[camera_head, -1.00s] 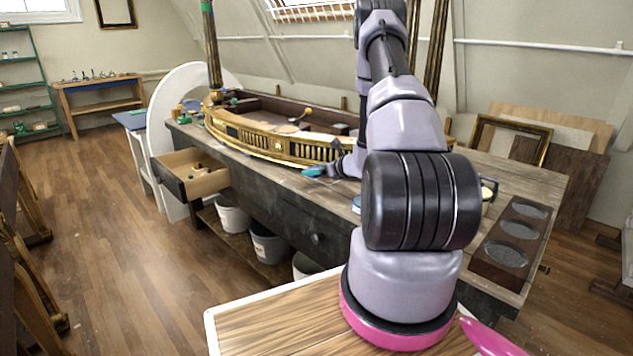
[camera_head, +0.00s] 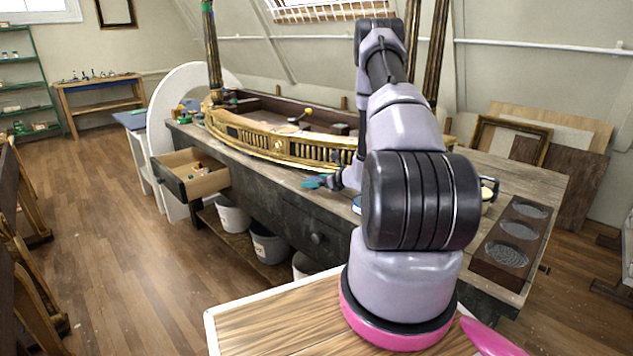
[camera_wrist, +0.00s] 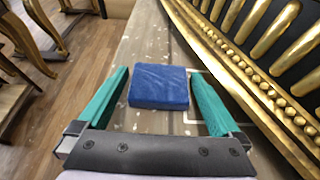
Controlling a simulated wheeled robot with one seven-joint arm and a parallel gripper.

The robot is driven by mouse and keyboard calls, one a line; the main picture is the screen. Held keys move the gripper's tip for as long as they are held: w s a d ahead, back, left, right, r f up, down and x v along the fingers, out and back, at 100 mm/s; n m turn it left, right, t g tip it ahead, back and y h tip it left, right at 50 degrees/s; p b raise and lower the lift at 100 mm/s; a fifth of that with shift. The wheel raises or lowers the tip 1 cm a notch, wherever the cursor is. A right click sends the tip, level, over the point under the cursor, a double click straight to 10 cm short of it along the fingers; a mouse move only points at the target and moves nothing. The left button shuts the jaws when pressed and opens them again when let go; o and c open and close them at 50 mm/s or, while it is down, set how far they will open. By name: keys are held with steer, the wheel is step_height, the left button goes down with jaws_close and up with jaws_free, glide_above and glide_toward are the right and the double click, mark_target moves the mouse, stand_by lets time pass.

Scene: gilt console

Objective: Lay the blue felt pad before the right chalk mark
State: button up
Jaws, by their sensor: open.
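In the wrist view the blue felt pad (camera_wrist: 158,87) lies on the worn bench top (camera_wrist: 146,45), between my two teal fingers. My gripper (camera_wrist: 160,75) is open, with one finger on each side of the pad; I cannot tell whether either touches it. In the head view my gripper (camera_head: 320,182) is low over the bench's front part, beside the gilt console, and the pad cannot be made out there. Thin pale lines, perhaps a chalk mark (camera_wrist: 187,122), show right of the pad, partly hidden by the right finger.
The gilt console (camera_head: 280,147) stands close behind my gripper, its beaded edge near the right finger. An open drawer (camera_head: 205,182) juts from the bench front at left. Buckets (camera_head: 268,245) stand below. A dark tray with round wells (camera_head: 511,243) sits at the bench's right end.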

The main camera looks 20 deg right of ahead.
steer(key=v, duration=1.2)
steer(key=shift+w+r, duration=0.1)
steer(key=shift+r, duration=0.05)
steer(key=s+a+r+n+g+y, duration=0.35)
steer(key=a+r+n, duration=0.35)
steer(key=a+r, duration=0.4)
steer(key=s+a+r+n+g+y, duration=0.2)
steer(key=s+a+r+n+g, duration=0.15)
steer(key=a+r+n, duration=0.75)
steer(key=s+r+n+t+h, duration=0.1)
steer(key=s+r+n+h, duration=0.7)
steer(key=s+r, duration=0.7)
steer(key=s+n, duration=0.2)
steer(key=s, duration=0.2)
steer(key=shift+s+r, duration=0.25)
steer(key=shift+r, duration=0.05)
